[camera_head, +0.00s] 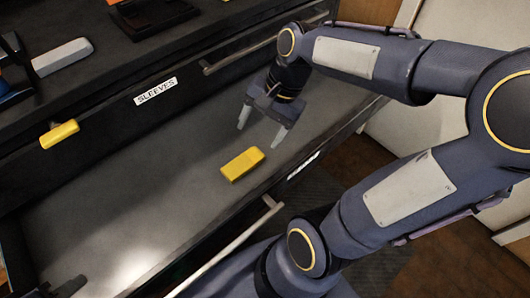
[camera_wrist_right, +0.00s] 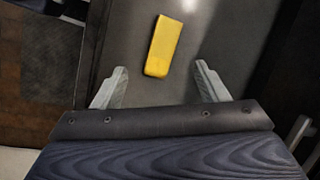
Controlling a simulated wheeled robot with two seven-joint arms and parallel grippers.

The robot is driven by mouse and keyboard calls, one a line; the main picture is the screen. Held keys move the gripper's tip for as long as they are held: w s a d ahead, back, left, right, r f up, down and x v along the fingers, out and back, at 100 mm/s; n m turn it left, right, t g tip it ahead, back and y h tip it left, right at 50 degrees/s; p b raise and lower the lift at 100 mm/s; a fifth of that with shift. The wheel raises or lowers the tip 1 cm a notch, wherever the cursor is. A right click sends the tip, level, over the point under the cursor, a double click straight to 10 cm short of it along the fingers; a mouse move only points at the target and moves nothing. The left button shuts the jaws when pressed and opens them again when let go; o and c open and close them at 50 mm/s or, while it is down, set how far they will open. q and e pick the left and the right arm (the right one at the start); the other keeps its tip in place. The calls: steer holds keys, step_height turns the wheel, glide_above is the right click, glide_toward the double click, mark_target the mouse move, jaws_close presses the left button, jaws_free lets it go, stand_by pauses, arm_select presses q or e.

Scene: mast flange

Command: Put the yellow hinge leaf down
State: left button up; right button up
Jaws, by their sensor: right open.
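The yellow hinge leaf (camera_head: 242,164) lies flat on the grey floor of the open drawer (camera_head: 165,192), towards its front side. It also shows in the right wrist view (camera_wrist_right: 162,46), beyond and between my fingertips. My right gripper (camera_head: 265,132) is open and empty, behind and to the right of the leaf in the head view and apart from it. Its two pale fingers show spread in the right wrist view (camera_wrist_right: 160,78). A dark shape at the bottom left of the head view may be part of my left gripper (camera_head: 70,287); its fingers cannot be made out.
A second yellow piece (camera_head: 60,134) sits at the cabinet edge on the left. A grey block (camera_head: 62,57) and a dark item (camera_head: 150,14) are on the cabinet top. A drawer front labelled SLEEVES (camera_head: 156,91) stands behind the open drawer. The drawer floor around the leaf is clear.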

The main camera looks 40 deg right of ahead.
steer(key=shift+s+a+f+n+t, duration=0.1)
steer(key=shift+s+a+n+t, duration=0.6)
steer(key=shift+s+n, duration=0.85)
steer(key=shift+s+a+n+t, duration=0.7)
steer(key=shift+s+n, duration=0.45)
steer(key=shift+n, duration=0.85)
steer(key=shift+s+a+f+n+t, duration=0.1)
steer(key=shift+s+a+n+t, duration=0.6)
steer(key=shift+s+n, duration=0.85)
steer(key=shift+w, duration=0.15)
